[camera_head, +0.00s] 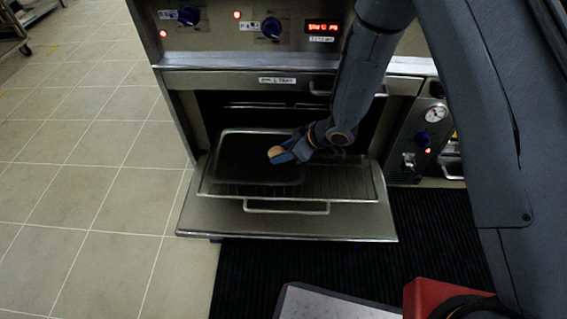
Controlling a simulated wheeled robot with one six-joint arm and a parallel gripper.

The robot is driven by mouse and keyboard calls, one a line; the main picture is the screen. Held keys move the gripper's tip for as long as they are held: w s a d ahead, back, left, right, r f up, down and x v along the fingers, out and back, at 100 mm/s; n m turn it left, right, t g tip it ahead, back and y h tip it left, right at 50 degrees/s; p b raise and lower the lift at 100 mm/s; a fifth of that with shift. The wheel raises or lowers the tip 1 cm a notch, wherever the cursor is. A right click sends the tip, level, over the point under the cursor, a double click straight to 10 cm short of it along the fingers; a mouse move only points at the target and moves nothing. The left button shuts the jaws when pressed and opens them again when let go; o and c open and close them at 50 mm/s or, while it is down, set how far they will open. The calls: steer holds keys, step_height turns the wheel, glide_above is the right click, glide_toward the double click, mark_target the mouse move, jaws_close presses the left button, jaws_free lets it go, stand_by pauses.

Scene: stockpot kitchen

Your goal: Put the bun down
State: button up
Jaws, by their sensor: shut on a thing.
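The bun (275,152) is small, round and tan. My gripper (281,154) is shut on it, with its blue fingers coming from the right. The bun shows above a dark baking tray (229,184), near that tray's right side. I cannot tell whether the bun touches the tray or hangs just above it. The dark tray lies on the left part of a wire rack (345,180) pulled out over the open oven door (215,225). The gripper hides part of the bun and of the rack behind it.
The oven's control panel (250,25) with blue knobs is above the opening. A pressure gauge (436,113) is on the unit at right. A black ribbed mat (300,262) lies in front. Tiled floor (85,190) at left is clear. A cart (12,30) stands far left.

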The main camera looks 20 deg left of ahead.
mark_target(283, 167)
steer(key=shift+f+b, duration=0.65)
steer(key=shift+f, duration=1.5)
steer(key=shift+f, duration=0.15)
steer(key=o, duration=1.1)
steer(key=shift+c, duration=0.2)
